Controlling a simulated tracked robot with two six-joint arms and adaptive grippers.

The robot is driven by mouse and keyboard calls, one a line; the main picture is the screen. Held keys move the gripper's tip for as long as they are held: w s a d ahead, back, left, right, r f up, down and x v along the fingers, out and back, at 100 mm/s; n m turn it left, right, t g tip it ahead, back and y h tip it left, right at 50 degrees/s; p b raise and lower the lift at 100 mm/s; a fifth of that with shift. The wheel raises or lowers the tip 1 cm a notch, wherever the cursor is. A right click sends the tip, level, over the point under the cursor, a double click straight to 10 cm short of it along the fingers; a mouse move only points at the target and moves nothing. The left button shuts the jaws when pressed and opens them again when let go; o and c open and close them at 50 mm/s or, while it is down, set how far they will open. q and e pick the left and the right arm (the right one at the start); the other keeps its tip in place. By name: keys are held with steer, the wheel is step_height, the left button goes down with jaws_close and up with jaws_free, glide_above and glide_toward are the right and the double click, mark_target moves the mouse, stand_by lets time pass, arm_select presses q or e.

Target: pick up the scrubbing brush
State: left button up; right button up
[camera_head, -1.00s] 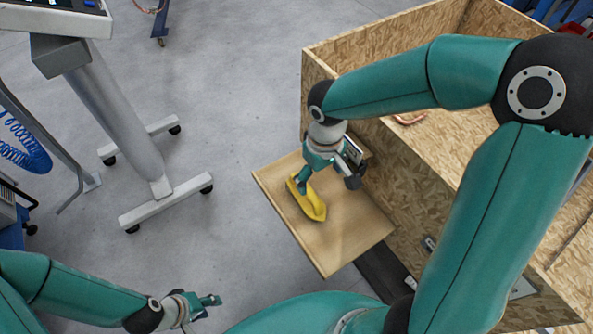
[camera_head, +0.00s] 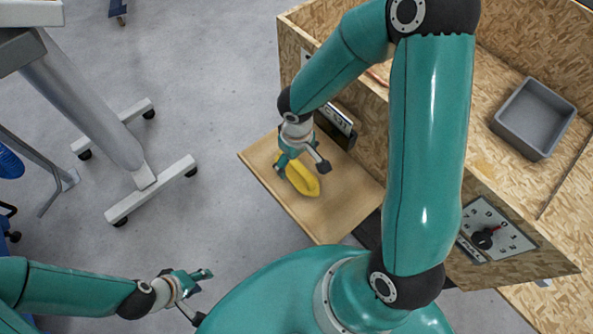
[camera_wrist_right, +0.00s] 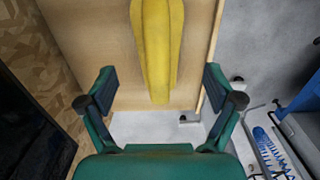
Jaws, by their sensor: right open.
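The scrubbing brush (camera_head: 301,176) is yellow and lies on a small wooden shelf (camera_head: 335,213) in the head view. In the right wrist view the yellow brush (camera_wrist_right: 157,50) runs lengthwise from the top edge to the picture's middle. My right gripper (camera_head: 300,165) is over the brush in the head view and hides part of it. In the wrist view the right gripper (camera_wrist_right: 160,92) is open, its fingers apart on either side of the brush, with a gap on each side. My left gripper (camera_head: 203,283) is empty, low at the left, away from the shelf.
A chipboard box (camera_head: 480,192) stands right beside the shelf, with a grey bin (camera_head: 534,118) inside and a dial panel (camera_head: 490,236) on its side. A wheeled metal stand (camera_head: 140,180) is on the left. Grey floor (camera_head: 205,120) between them is clear.

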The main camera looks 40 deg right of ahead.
steer(key=shift+s+d+f, duration=0.1)
steer(key=shift+s+f, duration=0.05)
steer(key=shift+f, duration=2.7)
steer(key=shift+c, duration=0.3)
steer(key=c, duration=1.3)
steer(key=shift+o, duration=0.2)
steer(key=shift+r, duration=0.1)
step_height(320, 180, up, 9)
steer(key=shift+f+p, duration=0.15)
steer(key=shift+p, duration=0.75)
step_height(320, 180, up, 11)
